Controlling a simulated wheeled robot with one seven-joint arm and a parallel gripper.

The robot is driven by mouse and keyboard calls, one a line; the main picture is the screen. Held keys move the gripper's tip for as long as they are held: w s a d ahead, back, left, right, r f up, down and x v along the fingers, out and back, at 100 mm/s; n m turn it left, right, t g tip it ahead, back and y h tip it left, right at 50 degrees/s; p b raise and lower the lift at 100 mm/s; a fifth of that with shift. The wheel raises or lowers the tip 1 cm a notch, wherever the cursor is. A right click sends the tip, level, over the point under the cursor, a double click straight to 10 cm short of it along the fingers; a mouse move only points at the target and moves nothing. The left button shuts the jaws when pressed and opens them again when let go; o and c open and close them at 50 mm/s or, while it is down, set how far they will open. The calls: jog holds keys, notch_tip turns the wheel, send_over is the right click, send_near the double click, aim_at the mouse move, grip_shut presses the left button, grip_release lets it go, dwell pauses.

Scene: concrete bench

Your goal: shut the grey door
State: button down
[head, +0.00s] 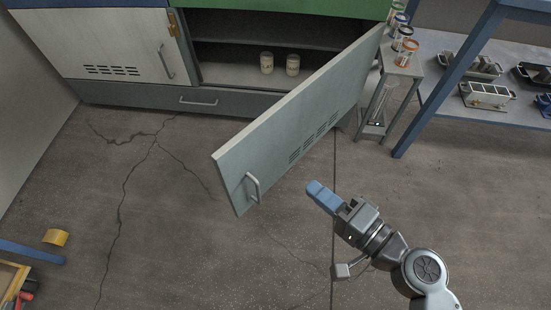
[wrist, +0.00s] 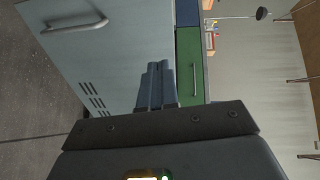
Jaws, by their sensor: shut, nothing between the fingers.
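The grey door (head: 295,125) stands wide open, swung out from the cabinet on its right-hand side. Its bar handle (head: 253,187) is near the free edge, and vent slots run along its lower part. The opening behind it shows dark shelves with two pale jars (head: 279,64). My gripper (head: 313,188) is shut and empty, on the right side of the door's outer face and apart from it in the head view. In the wrist view the shut blue fingers (wrist: 157,75) point toward the door (wrist: 110,55), with the door's handle (wrist: 75,22) at upper left.
A closed pale door (head: 105,45) with a brass latch (head: 174,25) is on the left. A small stand (head: 402,66) with several jars is near the hinge side, beside a blue-framed shelf (head: 455,114). A yellow roll (head: 56,237) lies at lower left. The cracked floor before the cabinet is clear.

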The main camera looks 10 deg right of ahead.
jog(key=w+a+y+b, duration=0.1)
jog(key=w, duration=0.1)
send_near(249, 137)
jog(key=x, duration=0.6)
jog(key=shift+w+a+f, duration=0.1)
jog(key=shift+w+a, duration=0.05)
jog(key=shift+w, duration=0.1)
jog(key=shift+w+a, duration=0.1)
